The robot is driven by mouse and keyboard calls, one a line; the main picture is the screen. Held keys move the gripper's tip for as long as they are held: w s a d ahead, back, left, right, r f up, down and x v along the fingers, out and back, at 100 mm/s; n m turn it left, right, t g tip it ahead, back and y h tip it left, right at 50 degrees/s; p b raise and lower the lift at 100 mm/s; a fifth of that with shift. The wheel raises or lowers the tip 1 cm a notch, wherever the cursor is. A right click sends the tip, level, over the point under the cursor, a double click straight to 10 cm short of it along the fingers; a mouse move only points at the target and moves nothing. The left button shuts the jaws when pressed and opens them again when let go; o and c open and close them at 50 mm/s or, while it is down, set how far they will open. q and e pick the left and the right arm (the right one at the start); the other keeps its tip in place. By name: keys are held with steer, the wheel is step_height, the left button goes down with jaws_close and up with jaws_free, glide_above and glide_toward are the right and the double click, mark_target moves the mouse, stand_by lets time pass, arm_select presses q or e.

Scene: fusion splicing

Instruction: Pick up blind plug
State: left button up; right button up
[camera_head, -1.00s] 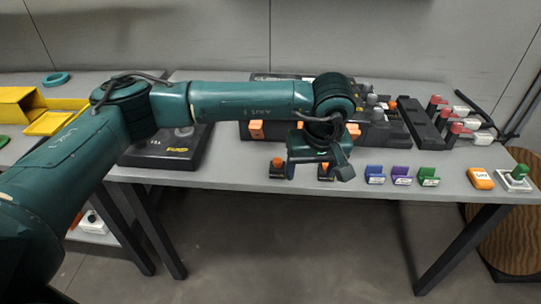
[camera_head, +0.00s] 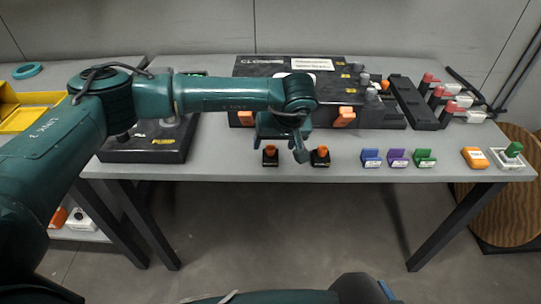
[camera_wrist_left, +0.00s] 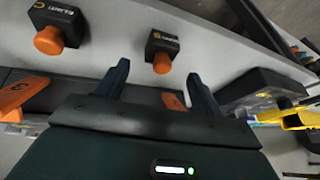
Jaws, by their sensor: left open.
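Two small black blocks with orange knobs stand near the table's front edge; they look alike, and I cannot tell which is the blind plug. The left block (camera_head: 270,156) also shows in the left wrist view (camera_wrist_left: 161,52), ahead of and between my fingertips. The right block (camera_head: 320,157) shows at the upper left of the wrist view (camera_wrist_left: 54,28). My left gripper (camera_head: 280,150) is open and empty, close to the left block and apart from it; its two fingers also show in the wrist view (camera_wrist_left: 158,76). My right gripper is out of view.
A large black case (camera_head: 345,68) with orange latches stands behind the gripper. Blue (camera_head: 371,159), purple (camera_head: 397,158) and green (camera_head: 425,158) clips and an orange box (camera_head: 475,158) lie to the right. A black device (camera_head: 150,150) is at left.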

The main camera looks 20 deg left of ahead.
mark_target(273, 148)
arm_select(q)
steer(key=x, duration=0.4)
steer(key=shift+f, duration=0.4)
steer(key=c, duration=1.1)
